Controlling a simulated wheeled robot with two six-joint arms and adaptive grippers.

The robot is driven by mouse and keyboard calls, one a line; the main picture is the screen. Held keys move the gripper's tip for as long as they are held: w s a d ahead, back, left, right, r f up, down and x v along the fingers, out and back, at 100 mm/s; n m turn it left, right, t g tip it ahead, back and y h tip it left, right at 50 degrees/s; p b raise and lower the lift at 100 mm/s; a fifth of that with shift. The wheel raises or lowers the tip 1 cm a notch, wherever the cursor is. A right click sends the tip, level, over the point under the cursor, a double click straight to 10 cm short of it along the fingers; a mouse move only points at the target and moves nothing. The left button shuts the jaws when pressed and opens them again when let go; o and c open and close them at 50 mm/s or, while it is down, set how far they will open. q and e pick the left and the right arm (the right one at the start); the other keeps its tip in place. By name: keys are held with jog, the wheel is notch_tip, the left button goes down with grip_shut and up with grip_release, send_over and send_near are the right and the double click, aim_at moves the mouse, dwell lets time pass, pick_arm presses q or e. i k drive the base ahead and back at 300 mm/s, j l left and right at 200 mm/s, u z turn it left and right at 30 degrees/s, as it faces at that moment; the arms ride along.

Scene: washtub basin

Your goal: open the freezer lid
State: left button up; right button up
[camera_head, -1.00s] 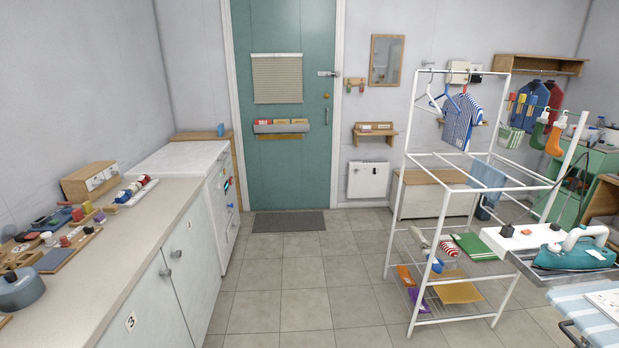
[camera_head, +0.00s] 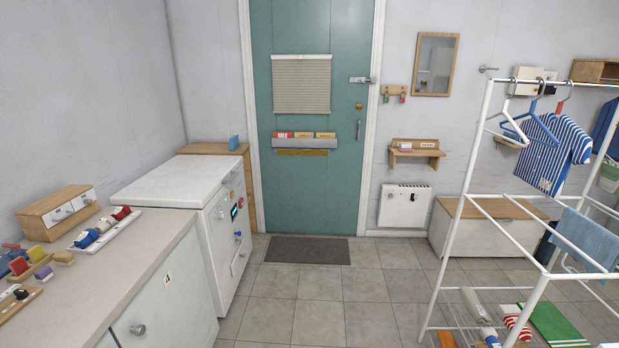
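The freezer is probably the white chest-like appliance (camera_head: 222,245) at the left, past the end of the counter. Its flat white lid (camera_head: 172,182) is closed on top. Its front faces right and carries a small dark display, several coloured knobs or magnets and a panel low down. Neither of my grippers shows in the head view.
A counter (camera_head: 150,232) with a small drawer box (camera_head: 57,212) and small items runs along the left, just before the appliance. A white drying rack (camera_head: 468,215) stands at the right. The tiled floor (camera_head: 315,283) between them is clear, with a dark mat (camera_head: 307,251) by the green door (camera_head: 318,190).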

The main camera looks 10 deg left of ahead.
aim_at(184, 181)
jog(key=i+l+u, duration=0.15)
jog(key=i+u, duration=0.25)
jog(key=i+l+u, duration=0.25)
jog(key=i+u, duration=0.2)
jog(key=i+l+u, duration=0.55)
jog(key=i+u, duration=0.2)
jog(key=i+l+u, duration=0.2)
jog(key=u, duration=0.15)
jog(key=i+l+u, duration=0.35)
jog(key=k, duration=0.1)
